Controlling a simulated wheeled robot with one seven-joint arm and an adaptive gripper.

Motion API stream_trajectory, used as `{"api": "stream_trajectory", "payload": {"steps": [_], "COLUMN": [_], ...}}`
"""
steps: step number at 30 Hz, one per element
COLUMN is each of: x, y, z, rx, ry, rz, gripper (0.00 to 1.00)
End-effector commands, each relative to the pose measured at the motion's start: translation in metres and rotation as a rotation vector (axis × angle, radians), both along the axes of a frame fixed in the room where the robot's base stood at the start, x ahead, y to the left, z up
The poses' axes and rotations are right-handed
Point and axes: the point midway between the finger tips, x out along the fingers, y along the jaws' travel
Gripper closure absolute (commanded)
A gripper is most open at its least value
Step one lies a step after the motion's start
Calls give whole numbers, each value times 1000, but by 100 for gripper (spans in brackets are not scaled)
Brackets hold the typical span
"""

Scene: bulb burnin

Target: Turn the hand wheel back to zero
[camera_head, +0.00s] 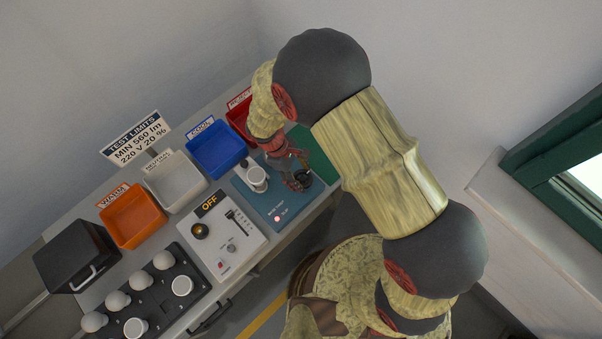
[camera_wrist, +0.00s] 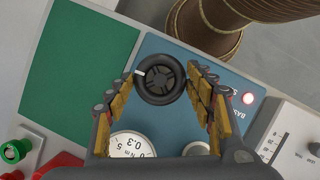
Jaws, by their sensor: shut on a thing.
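The hand wheel (camera_wrist: 160,79) is a black spoked wheel with a white mark on its rim at the upper left in the wrist view. It stands on a blue panel (camera_wrist: 230,75). My gripper (camera_wrist: 162,82) has a finger on each side of the wheel and is shut on it. In the head view the wheel (camera_head: 304,177) shows dark beside my gripper (camera_head: 296,180) on the blue station. A red lamp (camera_wrist: 248,98) glows on the panel.
Orange (camera_head: 133,215), grey (camera_head: 175,181), blue (camera_head: 217,150) and red bins line the back. A control box with an OFF display (camera_head: 210,203) stands left of the blue station. A bulb tray (camera_head: 155,290) and a black box (camera_head: 77,256) are farther left.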

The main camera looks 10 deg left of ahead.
Motion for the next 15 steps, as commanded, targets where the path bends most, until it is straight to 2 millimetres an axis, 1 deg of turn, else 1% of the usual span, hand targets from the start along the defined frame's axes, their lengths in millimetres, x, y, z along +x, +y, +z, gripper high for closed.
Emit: {"api": "stream_trajectory", "payload": {"steps": [15], "x": [-3], "y": [1], "z": [1], "rx": [2], "ry": [-2], "rz": [493], "gripper": [72]}}
